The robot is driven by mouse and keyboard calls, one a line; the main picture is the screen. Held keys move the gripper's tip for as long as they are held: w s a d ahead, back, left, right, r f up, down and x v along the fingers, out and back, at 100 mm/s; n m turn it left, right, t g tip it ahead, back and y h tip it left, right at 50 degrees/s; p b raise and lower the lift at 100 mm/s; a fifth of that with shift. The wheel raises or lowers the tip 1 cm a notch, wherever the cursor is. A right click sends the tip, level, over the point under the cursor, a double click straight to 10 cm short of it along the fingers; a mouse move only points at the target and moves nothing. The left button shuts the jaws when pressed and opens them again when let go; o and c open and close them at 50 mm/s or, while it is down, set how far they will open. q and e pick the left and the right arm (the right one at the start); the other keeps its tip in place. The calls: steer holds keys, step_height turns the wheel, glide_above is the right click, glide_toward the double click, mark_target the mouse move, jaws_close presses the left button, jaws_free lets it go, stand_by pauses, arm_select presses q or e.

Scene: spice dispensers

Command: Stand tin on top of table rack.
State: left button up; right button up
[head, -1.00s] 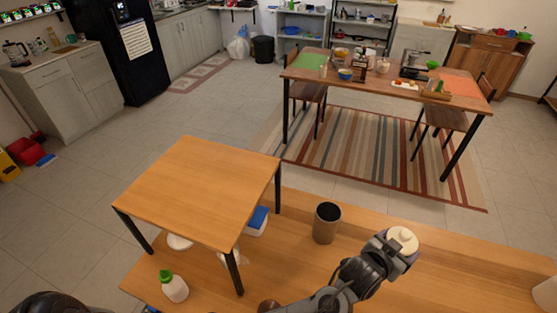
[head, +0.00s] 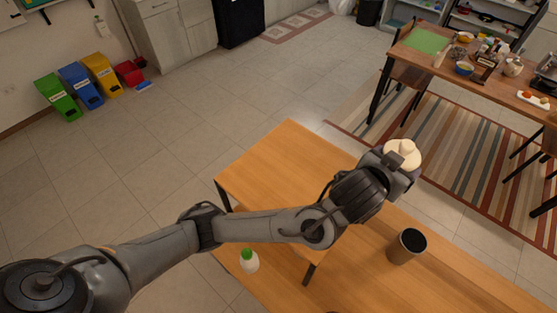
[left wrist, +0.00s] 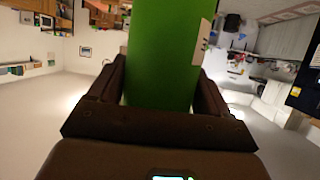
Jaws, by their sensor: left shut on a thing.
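My left gripper (head: 396,172) is shut on the tin (head: 405,153), whose round cream top shows in the head view. In the left wrist view the tin's green side (left wrist: 160,60) stands between the two fingers (left wrist: 160,100). The table rack (head: 285,155) is a small wooden table with black legs standing on the long bench. Its visible top is bare. In the head view the gripper and tin appear just right of the rack's right edge, held up in the air; their exact height is unclear. My left arm hides part of the rack. My right gripper is not in view.
A dark cup (head: 407,247) stands on the wooden bench (head: 455,275) right of the rack. A white bottle with a green cap (head: 249,260) stands at the rack's near side. The dining table (head: 480,75) is farther back at the right.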

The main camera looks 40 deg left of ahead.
mark_target(398, 151)
arm_select(q)
steer(key=shift+w+a+r, duration=0.1)
steer(key=shift+r, duration=0.5)
steer(key=shift+w+a+r, duration=0.1)
steer(key=shift+r, duration=0.5)
steer(key=shift+w+r+p, duration=0.1)
steer(key=shift+r+p, duration=0.2)
steer(key=shift+w+a+r, duration=0.1)
steer(key=shift+a, duration=0.1)
steer(key=w+a+f+b, duration=0.1)
steer(key=a+f+b, duration=0.2)
steer(key=a+f, duration=0.7)
steer(key=shift+w+a+f+b, duration=0.2)
steer(key=shift+w+a+b, duration=0.15)
steer(key=shift+a, duration=0.2)
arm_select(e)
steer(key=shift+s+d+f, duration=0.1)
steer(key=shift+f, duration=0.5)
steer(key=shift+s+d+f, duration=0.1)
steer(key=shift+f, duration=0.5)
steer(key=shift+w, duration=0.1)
